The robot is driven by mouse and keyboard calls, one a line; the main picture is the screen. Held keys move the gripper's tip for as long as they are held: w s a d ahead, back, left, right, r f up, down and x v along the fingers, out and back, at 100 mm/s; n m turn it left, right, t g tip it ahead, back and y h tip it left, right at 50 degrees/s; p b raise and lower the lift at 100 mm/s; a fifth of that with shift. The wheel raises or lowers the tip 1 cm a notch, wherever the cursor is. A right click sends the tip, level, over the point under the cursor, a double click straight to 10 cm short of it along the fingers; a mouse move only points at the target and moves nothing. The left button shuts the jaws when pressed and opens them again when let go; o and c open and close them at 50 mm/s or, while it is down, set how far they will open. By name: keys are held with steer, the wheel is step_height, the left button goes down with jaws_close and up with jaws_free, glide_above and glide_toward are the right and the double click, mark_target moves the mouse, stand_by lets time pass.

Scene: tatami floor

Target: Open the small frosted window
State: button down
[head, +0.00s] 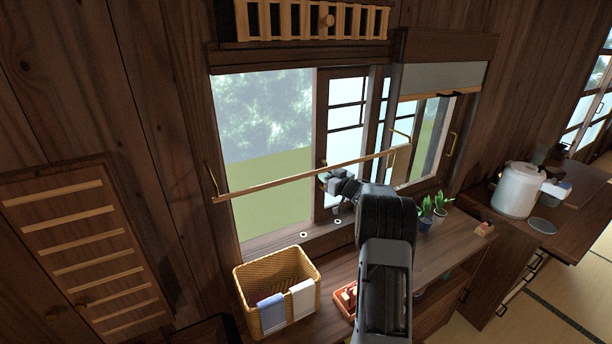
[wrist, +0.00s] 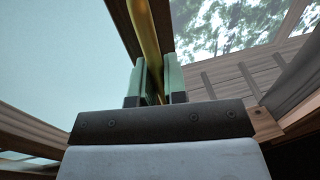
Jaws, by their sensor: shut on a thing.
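The window (head: 322,130) is set in the dark plank wall, with a dark-framed sash (head: 345,73) near its middle. The left part shows trees and green ground outside. My gripper (head: 325,178) is at the sash's lower left upright. In the wrist view, its green-padded fingers (wrist: 158,85) are shut on a brass handle (wrist: 143,25), which runs upward between them on a dark upright. A pale frosted pane (wrist: 60,60) lies left of the handle; trees show through on the right. My arm hides part of the sill and lower sash in the head view.
A wooden rod (head: 290,178) on brass brackets crosses before the window, close to my gripper. A wicker basket (head: 250,273) with cloths, potted plants (head: 438,207) and a red tray (head: 344,300) stand on the counter below. A white canister (head: 514,190) stands right.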

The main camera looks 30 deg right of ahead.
steer(key=shift+w+d+p, duration=0.1)
steer(key=shift+d+p, duration=0.45)
steer(key=shift+d, duration=1.8)
steer(key=c, duration=1.5)
jaws_free()
steer(key=shift+o, duration=0.2)
steer(key=b+v, duration=0.2)
steer(key=v, duration=0.5)
steer(key=shift+s+b, duration=0.25)
steer(key=shift+b, duration=0.1)
steer(key=shift+d, duration=0.1)
